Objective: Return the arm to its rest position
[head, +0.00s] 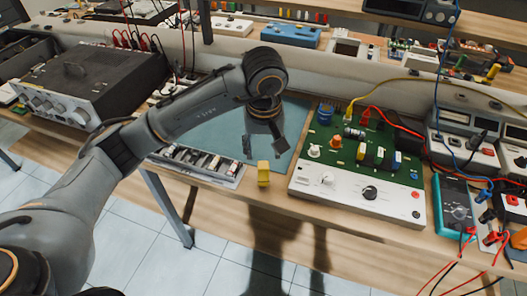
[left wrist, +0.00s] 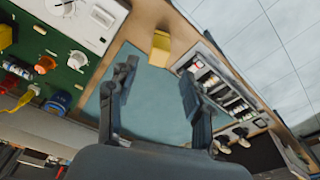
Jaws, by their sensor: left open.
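My left arm reaches in from the left in the head view. Its gripper (head: 264,146) points down above a blue-green mat (head: 212,131) on the wooden bench (head: 275,185). In the left wrist view the gripper (left wrist: 157,92) has its two fingers wide apart, with only the mat (left wrist: 155,108) seen between them. The gripper is open and empty. A small yellow block (head: 263,173) stands at the bench's front edge, just in front of the gripper and apart from it. It also shows in the left wrist view (left wrist: 160,46). My right gripper is not in view.
A green circuit board with a white control panel (head: 357,194) lies right of the gripper. A tray of small parts (head: 196,165) lies to the left. A grey instrument (head: 91,82), a teal multimeter (head: 455,206) and loose cables crowd the bench. Tiled floor (head: 120,230) is open in front.

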